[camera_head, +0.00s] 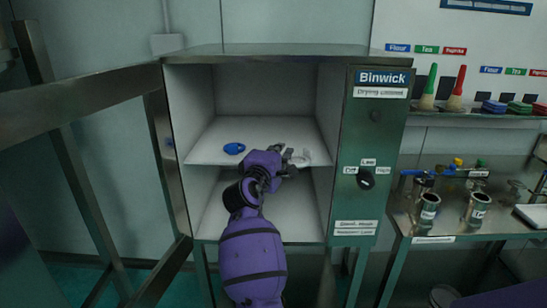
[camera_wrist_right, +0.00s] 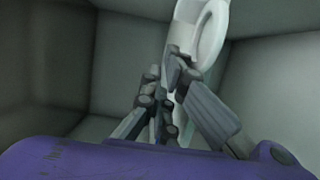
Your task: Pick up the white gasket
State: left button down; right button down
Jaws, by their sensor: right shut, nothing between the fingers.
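The white gasket (camera_head: 303,159) lies on the upper shelf of the drying cabinet, right of the middle; part of it is hidden behind my right gripper (camera_head: 287,162). In the right wrist view the gasket (camera_wrist_right: 212,32) shows as a white ring with a broad flat part, just beyond the fingertips. There my right gripper (camera_wrist_right: 170,78) is shut with nothing held between its fingers. Its tips look close to the gasket's near edge; I cannot tell whether they touch it. My left gripper is not in view.
A blue gasket (camera_head: 234,148) lies on the same shelf (camera_head: 215,154), to the left. The cabinet's side walls and top (camera_head: 280,50) bound the space. Its open door (camera_head: 78,104) stands at the left. A bench (camera_head: 440,225) with metal cups is at the right.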

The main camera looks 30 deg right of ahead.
aim_at(299, 156)
jog(key=shift+s+d+r+p, duration=0.2)
jog(key=shift+s+d+p, duration=0.25)
jog(key=shift+s+d, duration=0.55)
jog(key=shift+s+d+f, duration=0.1)
jog(key=shift+s+d, duration=0.15)
jog(key=shift+d, duration=0.2)
jog(key=shift+f, duration=0.15)
